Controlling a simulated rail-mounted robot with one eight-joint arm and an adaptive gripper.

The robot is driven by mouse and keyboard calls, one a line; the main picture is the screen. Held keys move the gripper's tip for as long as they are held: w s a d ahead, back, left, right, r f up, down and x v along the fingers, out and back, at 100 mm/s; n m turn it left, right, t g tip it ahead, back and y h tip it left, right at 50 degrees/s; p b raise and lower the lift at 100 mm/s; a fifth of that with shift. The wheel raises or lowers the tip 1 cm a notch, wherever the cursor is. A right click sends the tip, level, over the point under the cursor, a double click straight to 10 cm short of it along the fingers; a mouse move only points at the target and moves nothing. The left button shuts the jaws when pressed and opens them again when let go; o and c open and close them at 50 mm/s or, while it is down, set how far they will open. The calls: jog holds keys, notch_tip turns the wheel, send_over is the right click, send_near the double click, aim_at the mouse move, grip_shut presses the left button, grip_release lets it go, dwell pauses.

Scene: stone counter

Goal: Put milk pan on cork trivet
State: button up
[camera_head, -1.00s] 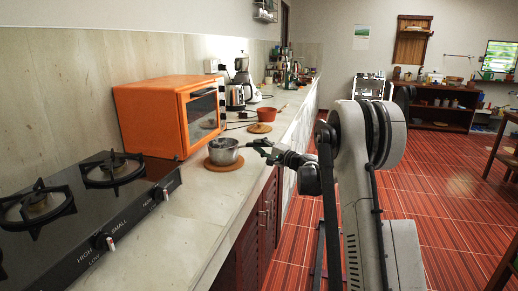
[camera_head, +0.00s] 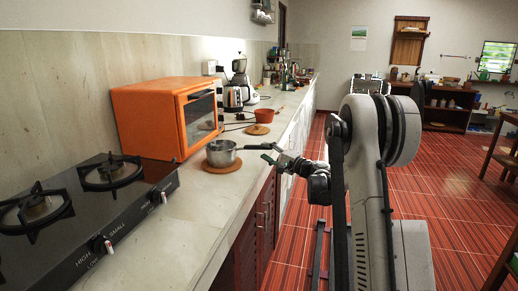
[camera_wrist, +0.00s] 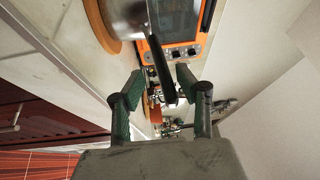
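The metal milk pan (camera_head: 221,154) stands upright on a round cork trivet (camera_head: 209,168) on the counter, in front of the orange oven. Its dark handle (camera_head: 257,147) points right, toward the counter's edge. My gripper (camera_head: 275,154) is at the far end of the handle. In the wrist view, the pan (camera_wrist: 124,14) and trivet (camera_wrist: 97,22) are partly cut off at the top. The handle (camera_wrist: 160,66) shows between the spread fingers of my gripper (camera_wrist: 160,75), with gaps on both sides. The fingers look open and not closed on it.
An orange oven (camera_head: 150,120) stands behind the pan. A black gas stove (camera_head: 95,215) is at the lower left. Bare counter lies in front of the pan.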

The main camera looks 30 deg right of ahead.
jog(key=v, duration=0.7)
jog(key=s+a+r+n+g, duration=0.2)
jog(key=s+a, duration=0.3)
jog(key=a, duration=0.3)
jog(key=s+a+r+n+g+h, duration=0.1)
jog(key=s+a+r+n+g, duration=0.2)
jog(key=a, duration=0.6)
jog(key=s+a+r+n+g, duration=0.1)
jog(key=s+a+n+g, duration=0.1)
jog(key=s+a, duration=0.5)
jog(key=s+a+f+n+g+h, duration=0.1)
jog(key=s+a+f+n+h, duration=0.1)
jog(key=s, duration=0.7)
jog(key=s+a+f+n+g+h, duration=0.1)
jog(key=s+a+f+n+h, duration=0.1)
jog(key=s, duration=0.6)
jog(key=s+a+f+n+g+h, duration=0.1)
jog(key=s+a+f+n+h, duration=0.1)
jog(key=s, duration=0.7)
jog(key=shift+s+a+f, duration=0.25)
jog(key=shift+s, duration=0.1)
jog(key=shift+p, duration=0.3)
notch_tip(320, 180, up, 4)
jog(key=p, duration=0.4)
jog(key=shift+r, duration=0.2)
